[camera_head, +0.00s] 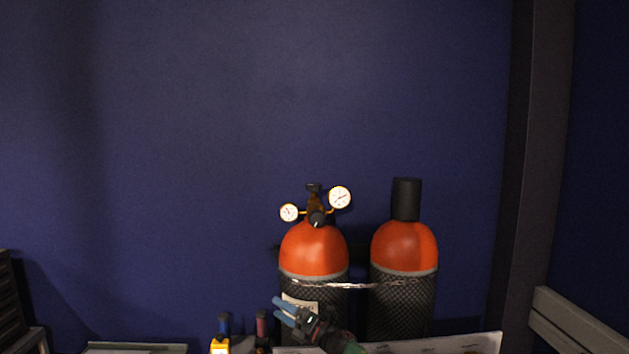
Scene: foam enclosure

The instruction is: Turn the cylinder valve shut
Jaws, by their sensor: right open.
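Two gas cylinders with orange shoulders and black mesh sleeves stand against the blue wall. The left cylinder (313,250) carries a brass-coloured regulator (314,204) with two round white gauges. The small dark cylinder valve (314,187) sits at its top, above a black knob (317,219). The right cylinder (404,248) has a tall black cap (406,199). My right gripper (277,310) is low in front of the left cylinder's sleeve, well below the valve. Its blue fingers are apart, pointing up and left, with nothing between them. My left gripper is not in view.
A chain (335,285) runs across both cylinders. A yellow item with a blue top (221,340) and a dark item with a reddish top (262,327) stand at the bottom, left of my gripper. A grey rail (575,319) is at right. The space above the cylinders is clear.

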